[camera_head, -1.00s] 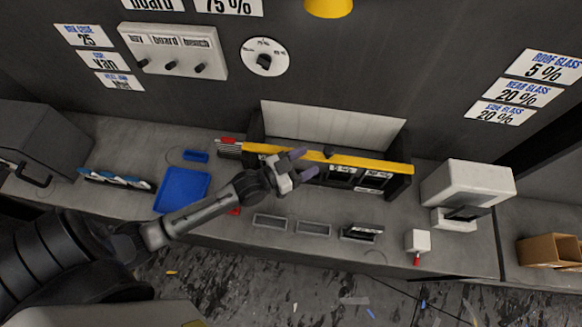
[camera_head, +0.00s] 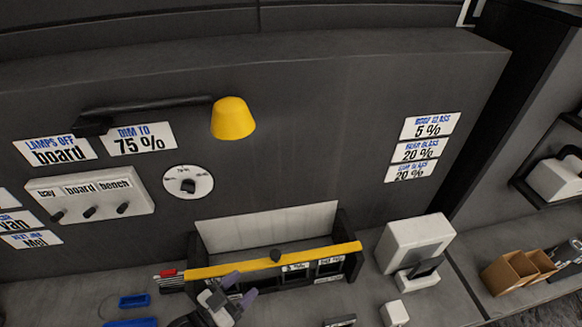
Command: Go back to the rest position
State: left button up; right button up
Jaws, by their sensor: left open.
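My left gripper (camera_head: 236,300) shows at the bottom of the head view, in front of the yellow-edged rack (camera_head: 275,261) on the bench. Its two purple-tipped fingers stand apart, and I see nothing between them. Most of the left arm is cut off by the bottom edge. My right gripper is not in view.
The bench carries a white machine (camera_head: 415,246) right of the rack, a small white box (camera_head: 394,313), and a blue tray (camera_head: 131,322) at the lower left. A yellow lamp (camera_head: 233,118), switch panel (camera_head: 90,196) and dial (camera_head: 188,182) are on the wall. Brown boxes (camera_head: 512,271) stand at right.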

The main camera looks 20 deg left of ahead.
pick_arm(q)
jog(key=s+a+f+g+y, duration=0.2)
jog(key=s+f+g+y, duration=0.25)
jog(key=f+g, duration=0.35)
jog(key=s+d+r+n+g+y, duration=0.1)
jog(key=s+d+g, duration=0.15)
jog(key=s, duration=0.45)
jog(key=s+d+n+g, duration=0.1)
jog(key=s+d+g, duration=0.15)
jog(key=s, duration=0.45)
notch_tip(320, 180, up, 15)
jog(key=p, duration=1.5)
jog(key=shift+a, duration=0.45)
jog(key=shift+s+y, duration=0.1)
jog(key=shift+y, duration=0.15)
